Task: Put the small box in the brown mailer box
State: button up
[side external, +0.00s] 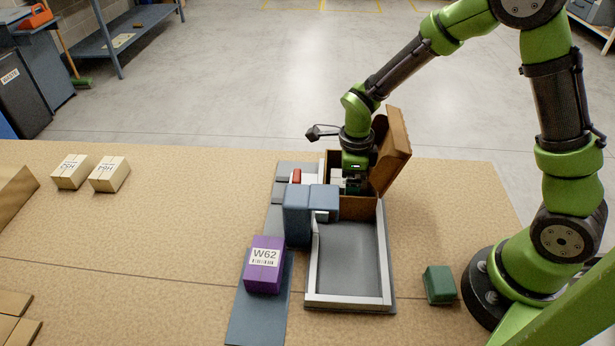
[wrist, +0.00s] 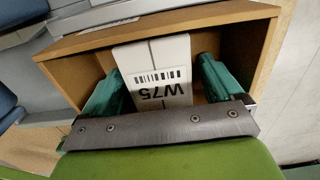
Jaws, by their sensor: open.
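The open brown mailer box (side external: 358,207) stands behind the grey tray, with its lid (side external: 397,150) raised at the right; its wall also shows in the wrist view (wrist: 262,50). A small white box labelled W75 (wrist: 157,65) is inside the mailer box, partly hidden by my gripper. In the side view only a bit of white (side external: 337,180) shows there. My gripper (side external: 354,187) reaches down into the mailer box. In the wrist view its green fingers (wrist: 160,85) are open, one on each side of the white box, with gaps visible.
A grey framed tray (side external: 352,260) and blue blocks (side external: 298,213) stand in front of the mailer box. A purple box labelled W62 (side external: 264,265) sits on a blue-grey mat (side external: 257,318). A green block (side external: 440,284) is near my base. Two cream boxes (side external: 109,174) stand at left; the table between is clear.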

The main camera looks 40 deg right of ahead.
notch_tip(320, 180, up, 12)
jog(key=shift+r, duration=0.15)
dwell(0.3)
jog(key=w+d+m+t, duration=0.1)
jog(key=w+d+m, duration=0.1)
jog(key=w+d, duration=0.35)
jog(key=w+d+m+t, duration=0.1)
jog(key=w+d+m, duration=0.1)
jog(key=d, duration=0.6)
jog(key=s+d+r+n+t, duration=0.1)
jog(key=s+r+n+t, duration=0.35)
jog(key=r+n, duration=0.45)
jog(key=s+a+r+n+y, duration=0.1)
jog(key=s+a+n+y, duration=0.1)
jog(key=s+a+n, duration=1.2)
jog(key=s+n, duration=0.2)
jog(key=n, duration=0.2)
jog(key=shift+s+r+t, duration=0.25)
jog(key=shift+s+t, duration=0.05)
jog(key=shift+t, duration=0.05)
